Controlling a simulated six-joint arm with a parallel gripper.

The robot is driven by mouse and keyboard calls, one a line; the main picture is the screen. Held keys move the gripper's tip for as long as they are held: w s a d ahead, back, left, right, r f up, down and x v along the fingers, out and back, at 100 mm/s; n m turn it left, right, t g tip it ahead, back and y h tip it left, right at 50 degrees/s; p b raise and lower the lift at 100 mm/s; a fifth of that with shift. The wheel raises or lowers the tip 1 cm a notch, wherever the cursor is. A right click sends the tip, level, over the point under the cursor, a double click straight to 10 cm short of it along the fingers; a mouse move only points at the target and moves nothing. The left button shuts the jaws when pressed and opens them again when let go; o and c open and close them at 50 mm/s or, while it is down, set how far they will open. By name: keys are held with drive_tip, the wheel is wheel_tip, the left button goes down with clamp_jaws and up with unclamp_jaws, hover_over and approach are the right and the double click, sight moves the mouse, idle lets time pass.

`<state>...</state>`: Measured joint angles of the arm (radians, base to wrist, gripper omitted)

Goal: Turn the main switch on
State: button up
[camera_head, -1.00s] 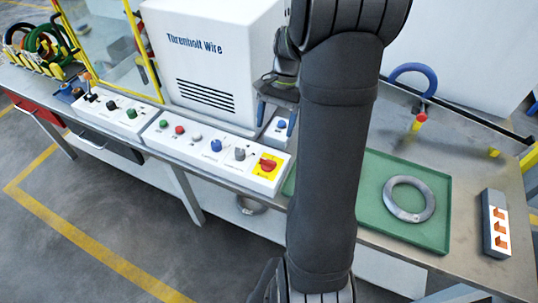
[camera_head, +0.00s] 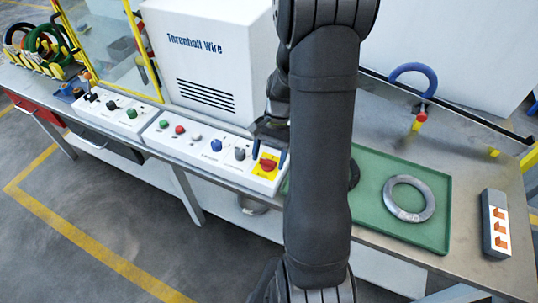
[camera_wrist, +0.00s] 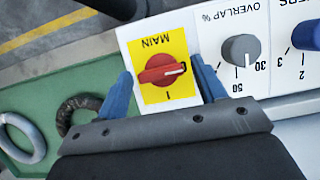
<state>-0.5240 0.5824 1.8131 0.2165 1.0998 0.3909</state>
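The main switch (camera_head: 268,164) is a red rotary knob on a yellow plate at the right end of the white control panel. In the wrist view the red knob (camera_wrist: 161,70) sits under the word MAIN, with its white pointer mark toward the right of the picture. My gripper (camera_head: 270,150) is just above the switch. In the wrist view its two blue fingers (camera_wrist: 164,88) are spread wide, one on each side of the yellow plate, with nothing between them but the knob, which they do not touch.
A grey overlap knob (camera_wrist: 241,50) and a blue knob (camera_wrist: 306,35) are beside the switch. A green tray (camera_head: 440,192) with a grey ring (camera_head: 391,201) and a dark ring (camera_wrist: 78,111) lies to the right. A small box with orange switches (camera_head: 496,222) stands farther right.

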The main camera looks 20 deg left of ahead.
drive_tip(key=c, duration=0.8)
drive_tip(key=shift+m, duration=0.4)
drive_tip(key=shift+o, duration=0.3)
drive_tip(key=m+y, duration=0.1)
drive_tip(key=m, duration=0.2)
drive_tip(key=shift+d+m+y, duration=0.15)
drive_tip(key=shift+m+y, duration=0.25)
drive_tip(key=m+t+y, duration=0.1)
drive_tip(key=m, duration=0.3)
drive_tip(key=shift+s+d+m, duration=0.1)
drive_tip(key=shift+m, duration=0.2)
drive_tip(key=m+t+y, duration=0.1)
drive_tip(key=m, duration=0.3)
drive_tip(key=shift+s+t, duration=0.1)
drive_tip(key=shift+t, duration=0.3)
drive_tip(key=m, duration=0.2)
drive_tip(key=m+t, duration=0.1)
drive_tip(key=m, duration=0.1)
drive_tip(key=shift+s+m+t+y, duration=0.1)
drive_tip(key=shift+m+t+y, duration=0.2)
drive_tip(key=shift+c, duration=0.2)
drive_tip(key=o, duration=1)
